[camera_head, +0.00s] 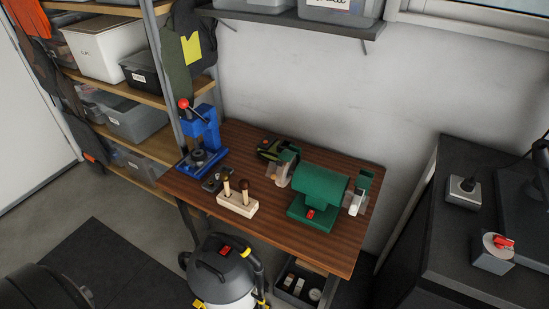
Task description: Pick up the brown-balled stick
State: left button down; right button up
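A pale wooden block (237,205) sits near the front edge of the brown wooden workbench (310,245), left of its middle. Two short sticks stand upright in it: a left stick (226,186) and a right stick (245,189). Both have brownish upper ends. They are too small to tell for sure which one is brown-balled. Neither of my grippers is in view, and nothing touches the sticks.
A blue press (205,135) with a red knob stands left behind the block. A green bench grinder (320,190) stands to the right. A grey vacuum cleaner (222,275) stands in front of the bench. Shelves (135,95) are at left, a dark cabinet (440,240) at right.

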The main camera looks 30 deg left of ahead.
aim_at(244, 184)
jog(key=i+u, duration=0.1)
jog(key=u, duration=1)
